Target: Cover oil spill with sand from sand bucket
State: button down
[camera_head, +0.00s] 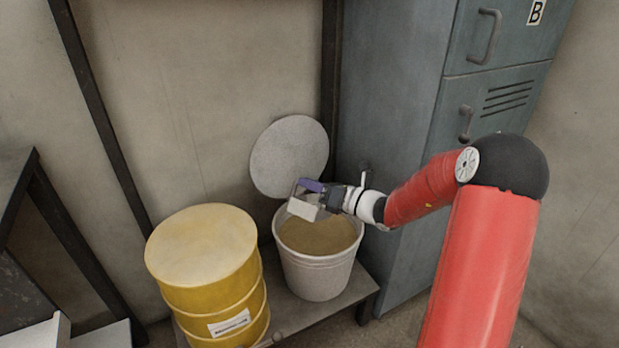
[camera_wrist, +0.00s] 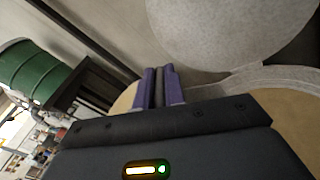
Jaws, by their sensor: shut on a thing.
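The sand bucket (camera_head: 316,276) is a pale pail filled with tan sand (camera_head: 318,236), standing open on a low bench. Its sand also shows in the wrist view (camera_wrist: 298,108). My gripper (camera_head: 312,186), with purple fingers, is over the back left part of the bucket's mouth. It is shut on a small pale scoop (camera_head: 302,209), which is at the left rim above the sand. I cannot tell whether the scoop holds sand or touches it. In the wrist view my purple fingers (camera_wrist: 160,80) are close together, and the scoop is mostly hidden. No oil spill is in view.
A round grey lid (camera_head: 290,156) stands upright behind the bucket. A yellow drum (camera_head: 205,265) is close on the bucket's left. A blue-grey locker (camera_head: 395,130) rises on the right. The bench (camera_head: 300,318) is narrow. A green drum (camera_wrist: 35,65) shows in the wrist view.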

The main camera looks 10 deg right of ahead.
jog(key=shift+m, duration=0.3)
jog(key=f+b, duration=0.3)
jog(key=f, duration=0.1)
jog(key=w+d+f+b, duration=0.1)
jog(key=f+b, duration=0.2)
jog(key=f, duration=0.1)
jog(key=f+b, duration=0.3)
jog(key=f, duration=0.1)
jog(key=shift+w+d, duration=0.3)
jog(key=shift+w, duration=0.1)
jog(key=shift+w+f, duration=0.1)
jog(key=shift+f, duration=0.3)
jog(key=shift+w+d+f+n+b, duration=0.15)
jog(key=shift+w+d+n+b, duration=0.4)
jog(key=shift+b, duration=0.3)
